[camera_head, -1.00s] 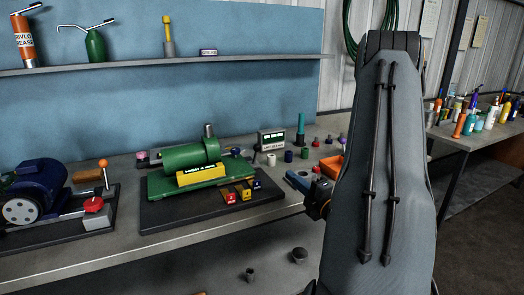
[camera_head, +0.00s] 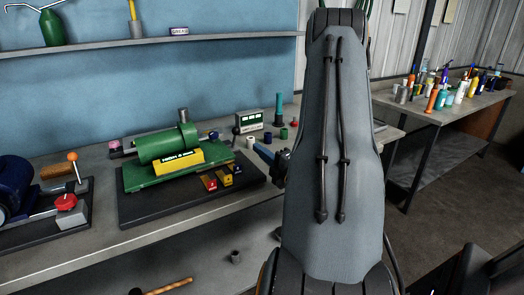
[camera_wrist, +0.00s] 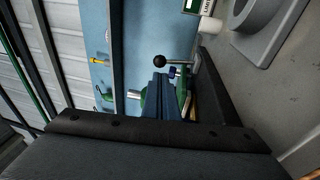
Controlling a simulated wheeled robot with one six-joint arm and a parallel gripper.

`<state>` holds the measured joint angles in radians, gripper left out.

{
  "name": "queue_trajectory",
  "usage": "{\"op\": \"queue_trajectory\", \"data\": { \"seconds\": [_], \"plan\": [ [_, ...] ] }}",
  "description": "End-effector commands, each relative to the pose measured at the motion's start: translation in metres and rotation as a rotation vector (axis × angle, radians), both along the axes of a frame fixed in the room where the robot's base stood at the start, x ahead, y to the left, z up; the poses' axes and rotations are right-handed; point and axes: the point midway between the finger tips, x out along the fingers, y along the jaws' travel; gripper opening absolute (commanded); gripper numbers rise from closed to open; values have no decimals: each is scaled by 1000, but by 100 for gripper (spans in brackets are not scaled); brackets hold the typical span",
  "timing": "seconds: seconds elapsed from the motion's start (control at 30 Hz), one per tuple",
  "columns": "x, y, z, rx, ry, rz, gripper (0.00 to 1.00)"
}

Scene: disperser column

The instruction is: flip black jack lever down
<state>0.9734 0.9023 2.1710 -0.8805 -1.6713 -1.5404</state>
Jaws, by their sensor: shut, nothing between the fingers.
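A lever with a black ball knob (camera_wrist: 160,60) and a thin pale rod shows in the wrist view. I take it to be the black jack lever; I cannot pick it out in the head view, where my arm covers part of the bench. My gripper (camera_wrist: 160,78) shows as two blue fingers, shut and empty, pointing toward the knob. The fingertips look close to the knob in the picture, but I cannot tell whether they touch it. A green machine (camera_wrist: 182,92) is partly hidden behind the fingers.
In the head view a green cylinder unit (camera_head: 170,148) stands on a black base (camera_head: 135,208) with several coloured tags. A white-fronted meter box (camera_head: 249,121) stands behind it. A red-knobbed device (camera_head: 66,202) is at left. A second bench (camera_head: 430,150) with bottles is at right.

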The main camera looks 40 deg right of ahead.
Motion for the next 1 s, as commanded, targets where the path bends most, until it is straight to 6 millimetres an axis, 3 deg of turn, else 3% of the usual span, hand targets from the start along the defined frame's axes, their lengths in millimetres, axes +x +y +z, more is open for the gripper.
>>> {"op": "queue_trajectory", "data": {
  "seconds": [0.3, 0.5, 1.0],
  "plan": [
    [62, -3, 12, -1, -1, 5, 0],
    [88, -5, 14, 1, 0, 4, 0],
    [98, -3, 14, 2, 1, 3, 0]
  ]
}}
